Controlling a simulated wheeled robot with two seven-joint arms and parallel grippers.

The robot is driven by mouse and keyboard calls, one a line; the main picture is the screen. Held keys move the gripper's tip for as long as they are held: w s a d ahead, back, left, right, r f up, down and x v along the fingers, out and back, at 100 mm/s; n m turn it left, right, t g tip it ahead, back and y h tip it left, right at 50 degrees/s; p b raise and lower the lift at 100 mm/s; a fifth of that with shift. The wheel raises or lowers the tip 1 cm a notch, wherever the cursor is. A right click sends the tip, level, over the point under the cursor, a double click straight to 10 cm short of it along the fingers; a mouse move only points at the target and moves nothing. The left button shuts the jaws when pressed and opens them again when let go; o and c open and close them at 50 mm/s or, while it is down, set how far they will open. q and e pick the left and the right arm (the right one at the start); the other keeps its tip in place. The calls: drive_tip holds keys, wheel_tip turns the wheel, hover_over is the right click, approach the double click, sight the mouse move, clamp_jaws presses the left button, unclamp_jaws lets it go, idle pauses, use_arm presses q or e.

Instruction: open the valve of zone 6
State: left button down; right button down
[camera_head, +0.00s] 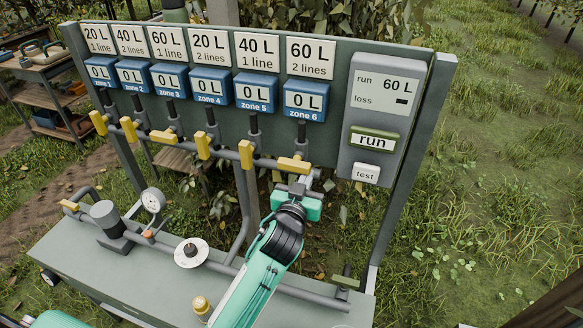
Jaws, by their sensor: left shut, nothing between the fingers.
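The zone 6 valve has a yellow handle (294,165) below the blue zone 6 meter (304,101), which reads 0 L. The handle lies roughly level, across its upright grey pipe. My left gripper (307,180) is shut and empty, just below the handle and close to its right part. I cannot tell whether the fingertips touch it. The sign above zone 6 reads 60 L, 2 lines. My right gripper is not in view.
Zone 5 (246,154) and zone 4 (203,146) handles stand upright to the left; the zone 3 handle (163,137) lies level. A control box (375,120) with run and test buttons is at right. A gauge (153,200) and pipes rise from the grey bench (75,262).

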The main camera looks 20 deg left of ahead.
sight(310, 168)
use_arm(q)
drive_tip(key=shift+d+r, duration=0.2)
drive_tip(key=shift+r, duration=0.05)
drive_tip(key=shift+d+r+p, duration=0.25)
drive_tip(key=shift+r+p, duration=0.4)
drive_tip(key=shift+r, duration=0.15)
drive_tip(key=shift+r+p, duration=0.7)
drive_tip(key=shift+a, duration=0.1)
drive_tip(key=shift+r, duration=0.1)
